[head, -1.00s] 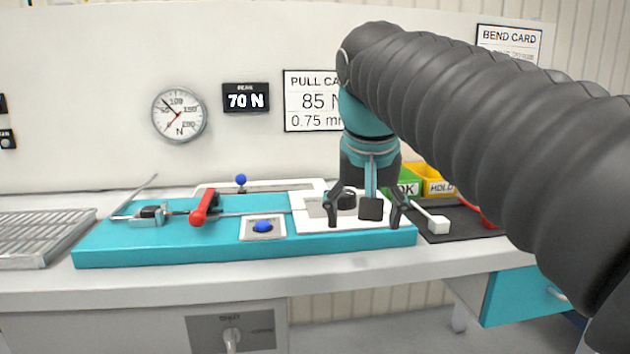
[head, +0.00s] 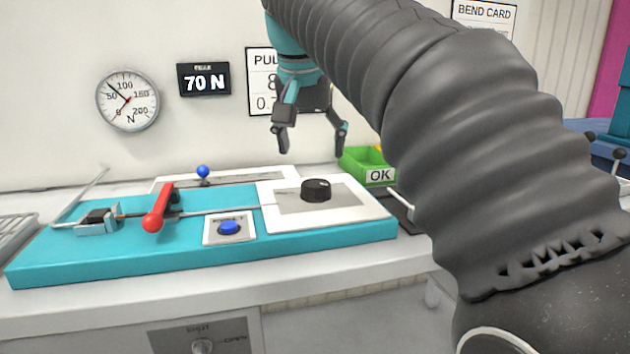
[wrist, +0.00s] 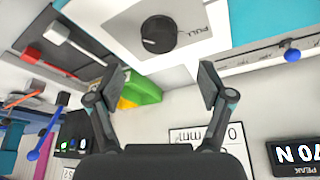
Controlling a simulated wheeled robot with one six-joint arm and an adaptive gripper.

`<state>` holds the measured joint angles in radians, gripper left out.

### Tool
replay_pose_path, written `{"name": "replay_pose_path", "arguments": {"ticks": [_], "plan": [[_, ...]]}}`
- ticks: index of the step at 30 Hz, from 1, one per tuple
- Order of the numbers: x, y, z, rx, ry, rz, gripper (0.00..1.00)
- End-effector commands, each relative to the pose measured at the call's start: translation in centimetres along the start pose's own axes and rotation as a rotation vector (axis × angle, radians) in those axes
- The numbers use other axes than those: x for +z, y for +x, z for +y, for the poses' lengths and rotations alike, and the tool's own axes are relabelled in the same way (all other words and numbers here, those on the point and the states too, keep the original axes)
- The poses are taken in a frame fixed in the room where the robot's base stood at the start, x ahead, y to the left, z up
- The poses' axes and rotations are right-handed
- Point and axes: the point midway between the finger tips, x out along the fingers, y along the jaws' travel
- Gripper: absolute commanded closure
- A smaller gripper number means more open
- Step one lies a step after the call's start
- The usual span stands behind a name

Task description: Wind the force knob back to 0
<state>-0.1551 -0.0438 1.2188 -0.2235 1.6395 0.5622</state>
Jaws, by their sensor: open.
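The force knob (head: 316,189) is a black round knob on a white plate (head: 370,217) at the right end of the teal fixture. It also shows in the wrist view (wrist: 159,34), with a pale pointer line on it and the word PULL beside it. My gripper (head: 311,139) is open and empty above and behind the knob, apart from it. In the wrist view its two fingers (wrist: 163,85) are spread wide, with the knob beyond their tips. The peak display (head: 204,79) reads 70 N. The round dial gauge (head: 128,99) has a dark needle between 50 and 100 and a red one.
A red-handled clamp lever (head: 158,208), a blue button (head: 229,228) and a blue-ball lever (head: 203,172) stand on the fixture left of the knob. A green OK bin (head: 367,166) is behind at right. My arm covers much of the right side.

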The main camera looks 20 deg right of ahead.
Motion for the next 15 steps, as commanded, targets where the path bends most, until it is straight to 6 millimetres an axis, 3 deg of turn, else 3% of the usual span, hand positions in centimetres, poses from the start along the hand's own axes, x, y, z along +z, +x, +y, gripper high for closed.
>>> {"name": "replay_pose_path", "arguments": {"ticks": [6,15], "plan": [[0.1,4.3,0.1,0.002,0.002,-0.002,0.20],[0.0,8.0,0.2,0.001,0.003,-0.001,0.20]]}}
